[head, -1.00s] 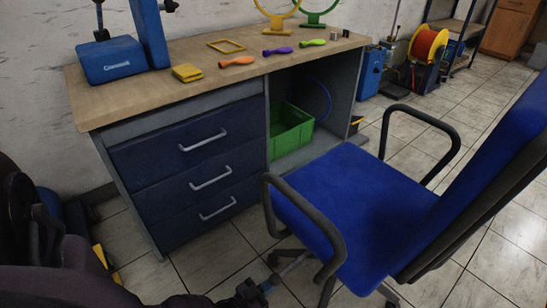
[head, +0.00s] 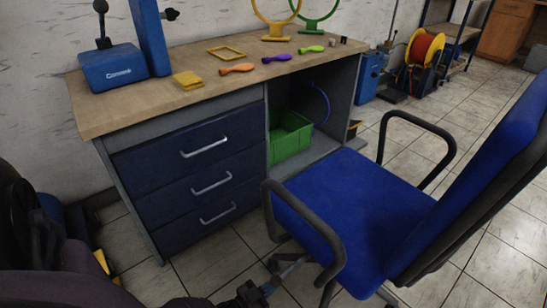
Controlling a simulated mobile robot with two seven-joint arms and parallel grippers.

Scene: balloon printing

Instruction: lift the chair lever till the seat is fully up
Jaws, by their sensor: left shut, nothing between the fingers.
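The blue chair seat (head: 350,208) is at the right centre, with black loop armrests (head: 268,215) and a tall blue backrest (head: 500,170). My left gripper (head: 267,288) is low in the head view, beside and below the seat's near left side. It is shut and empty. A grey bar (head: 288,268) shows just beyond its tips under the seat; I cannot tell whether it is the lever or part of the chair base. I cannot tell whether the gripper touches it. Most of the chair's underside is hidden by the seat and armrest. My right gripper is not in view.
A desk (head: 130,112) with dark blue drawers (head: 190,145) stands left of the chair.

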